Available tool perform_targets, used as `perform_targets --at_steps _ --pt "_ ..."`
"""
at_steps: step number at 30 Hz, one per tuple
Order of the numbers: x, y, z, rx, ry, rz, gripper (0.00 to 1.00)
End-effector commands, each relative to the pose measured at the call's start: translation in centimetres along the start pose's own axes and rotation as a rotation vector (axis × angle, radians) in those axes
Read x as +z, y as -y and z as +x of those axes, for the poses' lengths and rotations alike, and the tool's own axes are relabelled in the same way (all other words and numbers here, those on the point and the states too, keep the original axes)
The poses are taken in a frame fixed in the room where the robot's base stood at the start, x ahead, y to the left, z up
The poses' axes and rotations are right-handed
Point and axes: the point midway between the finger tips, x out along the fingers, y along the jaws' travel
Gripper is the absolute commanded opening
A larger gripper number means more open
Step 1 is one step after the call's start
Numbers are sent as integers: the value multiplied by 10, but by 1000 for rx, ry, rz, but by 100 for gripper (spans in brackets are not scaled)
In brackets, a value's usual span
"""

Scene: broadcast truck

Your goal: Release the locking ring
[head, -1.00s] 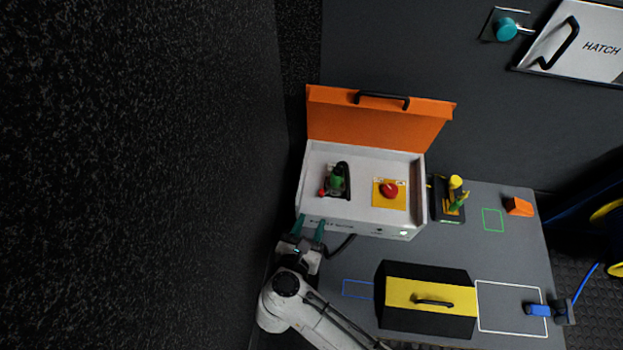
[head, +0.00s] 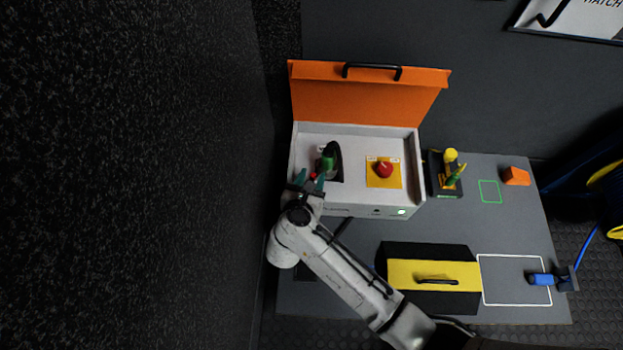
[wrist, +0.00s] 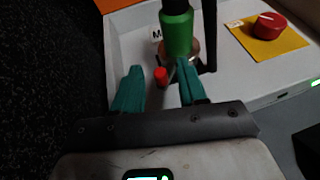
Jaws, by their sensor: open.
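A green plug (head: 327,163) with a black cable stands upright in the left part of the white open box (head: 347,137). In the head view my gripper (head: 310,181) is at the box's front left. My fingers hide part of the collar.
The box's orange lid (head: 368,100) stands open behind. A red knob (head: 384,170) on a yellow plate sits right of the plug. A black stand with a yellow knob (head: 451,155) and a black-yellow case (head: 432,275) are on the table. A dark wall is close on the left.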

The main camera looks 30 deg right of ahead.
Motion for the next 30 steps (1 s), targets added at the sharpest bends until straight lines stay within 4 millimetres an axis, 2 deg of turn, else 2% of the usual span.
perform_targets --at_steps 10,23,30 --pt "0 0 4 0 -1 0 42" --pt "0 0 4 1 -1 0 1" --pt "0 -1 4 3 -1 0 0"
